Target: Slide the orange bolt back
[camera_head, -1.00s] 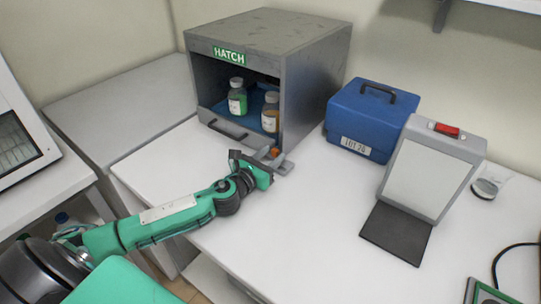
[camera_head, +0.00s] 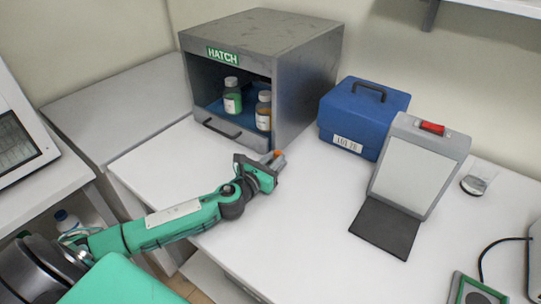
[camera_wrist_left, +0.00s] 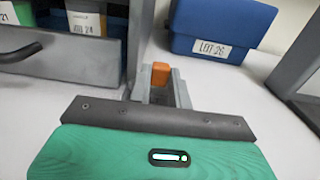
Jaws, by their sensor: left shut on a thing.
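The orange bolt (camera_head: 279,153) is at the front right foot of the grey hatch box (camera_head: 305,90), low over the white table. My left gripper (camera_head: 274,162) reaches it from the front and is shut on it. In the left wrist view the bolt's orange block (camera_wrist_left: 160,74) shows between the grey fingers, just beyond the gripper's dark bar. The lower part of the bolt and its mount are largely hidden by my gripper. The hatch front is open above a low grey panel with a dark handle (camera_head: 222,130). My right gripper is not in view.
A green bottle (camera_head: 232,98) and an amber bottle (camera_head: 264,112) stand inside the hatch box. A blue case (camera_head: 350,118) and a grey stand with a white panel (camera_head: 412,170) are to the right. The white table in front is mostly clear.

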